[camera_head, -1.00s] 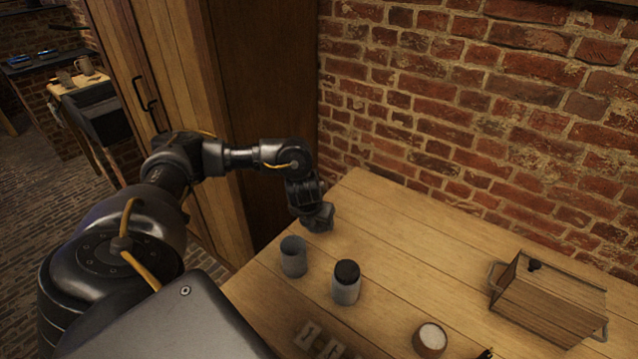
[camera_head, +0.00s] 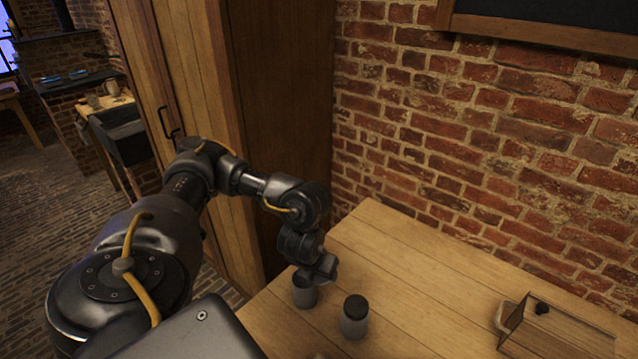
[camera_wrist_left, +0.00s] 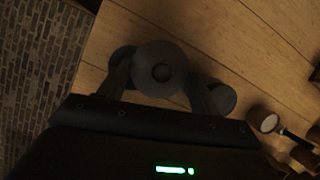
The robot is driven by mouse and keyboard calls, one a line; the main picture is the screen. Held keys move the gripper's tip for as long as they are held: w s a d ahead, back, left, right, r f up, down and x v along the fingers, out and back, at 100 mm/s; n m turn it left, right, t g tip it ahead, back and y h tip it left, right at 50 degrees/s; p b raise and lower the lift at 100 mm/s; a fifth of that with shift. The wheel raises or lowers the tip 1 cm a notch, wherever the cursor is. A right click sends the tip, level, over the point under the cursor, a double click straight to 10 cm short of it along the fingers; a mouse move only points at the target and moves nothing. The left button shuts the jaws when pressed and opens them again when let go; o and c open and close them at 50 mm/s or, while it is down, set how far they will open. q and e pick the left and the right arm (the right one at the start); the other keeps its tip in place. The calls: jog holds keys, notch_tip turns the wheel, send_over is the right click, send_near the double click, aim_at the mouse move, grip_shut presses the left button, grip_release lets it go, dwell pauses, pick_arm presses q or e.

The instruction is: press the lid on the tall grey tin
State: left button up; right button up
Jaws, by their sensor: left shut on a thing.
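The tall grey tin (camera_head: 305,293) stands upright near the left end of the table, with its top partly overlapped by my gripper in the head view. My left gripper (camera_head: 322,270) is just above and behind the tin's right side. In the left wrist view the gripper (camera_wrist_left: 160,82) is shut on a round dark lid (camera_wrist_left: 150,55) with a small central knob. A dark rounded shape (camera_wrist_left: 120,55), probably the tin, shows partly behind the lid, to its left. The lid looks off-centre from it; contact cannot be told. My right gripper is out of view.
A grey jar with a black lid (camera_head: 355,318) stands close to the tin's right. A wooden box (camera_head: 555,330) stands farther right. A brick wall (camera_head: 480,130) backs the table; the table behind the jars is clear.

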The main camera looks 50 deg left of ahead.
pick_arm(q)
jog(key=shift+d, duration=0.15)
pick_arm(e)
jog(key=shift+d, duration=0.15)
pick_arm(q)
jog(key=shift+w+d+n+y, duration=0.35)
jog(key=shift+d+n, duration=0.2)
jog(key=shift+n, duration=0.35)
jog(key=d+r+n+g, duration=0.1)
jog(key=d+n, duration=0.1)
jog(key=n, duration=0.2)
jog(key=w+d+r+n+g+y+b, duration=0.1)
jog(key=d+n+g, duration=0.1)
jog(key=n, duration=0.3)
jog(key=w+d+r+n+g+y+b, duration=0.1)
jog(key=d+n, duration=0.2)
jog(key=n, duration=0.1)
jog(key=shift+w+d+g, duration=0.1)
jog(key=shift+d+g, duration=0.2)
jog(key=d+r+n+g+h, duration=0.2)
jog(key=r+n, duration=0.3)
jog(key=n, duration=0.3)
jog(key=d+r+n+g+h+b, duration=0.1)
jog(key=d+r+n+g+h, duration=0.1)
jog(key=d+r+n, duration=0.3)
jog(key=shift+s+d+r+n, duration=0.25)
jog(key=shift+r+n, duration=0.1)
jog(key=shift+n, duration=1.65)
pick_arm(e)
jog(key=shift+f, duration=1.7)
